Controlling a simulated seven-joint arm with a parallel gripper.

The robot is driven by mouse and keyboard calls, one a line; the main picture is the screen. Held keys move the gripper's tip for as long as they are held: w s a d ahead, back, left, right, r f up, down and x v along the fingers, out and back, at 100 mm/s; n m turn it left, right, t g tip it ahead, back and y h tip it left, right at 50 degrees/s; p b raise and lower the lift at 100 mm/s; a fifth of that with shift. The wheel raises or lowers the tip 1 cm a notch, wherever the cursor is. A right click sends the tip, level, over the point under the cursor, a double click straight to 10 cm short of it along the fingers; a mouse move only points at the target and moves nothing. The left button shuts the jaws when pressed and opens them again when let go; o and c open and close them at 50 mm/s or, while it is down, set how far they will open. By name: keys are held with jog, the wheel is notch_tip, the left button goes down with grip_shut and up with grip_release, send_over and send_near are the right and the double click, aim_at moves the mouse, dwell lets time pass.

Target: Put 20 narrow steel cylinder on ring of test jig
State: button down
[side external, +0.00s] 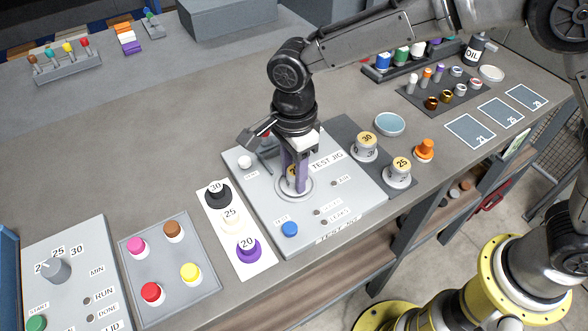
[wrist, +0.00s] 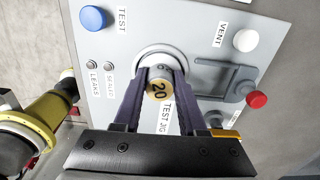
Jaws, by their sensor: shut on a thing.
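My gripper (side external: 294,182) points down over the test jig (side external: 262,208). It is shut on the narrow steel cylinder (wrist: 158,84), whose gold top is marked 20 in the wrist view. The fingers stand on either side of the cylinder and hide part of it in the side view. The ring (side external: 308,191) of the test jig is right under and around the cylinder. The ring (wrist: 142,56) also shows in the wrist view. I cannot tell whether the cylinder's base touches it.
Steel cylinders marked 30 (side external: 366,148) and 25 (side external: 397,174) stand on a dark pad right of the jig. A blue TEST button (side external: 289,229), a white VENT button (wrist: 246,40) and a red-knobbed lever (wrist: 257,100) are on the jig. A blue bowl (side external: 390,124) is behind the pad.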

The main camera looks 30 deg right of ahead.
jog(key=shift+c, duration=1.9)
grip_release()
jog(key=o, duration=0.4)
jog(key=shift+r, duration=4.05)
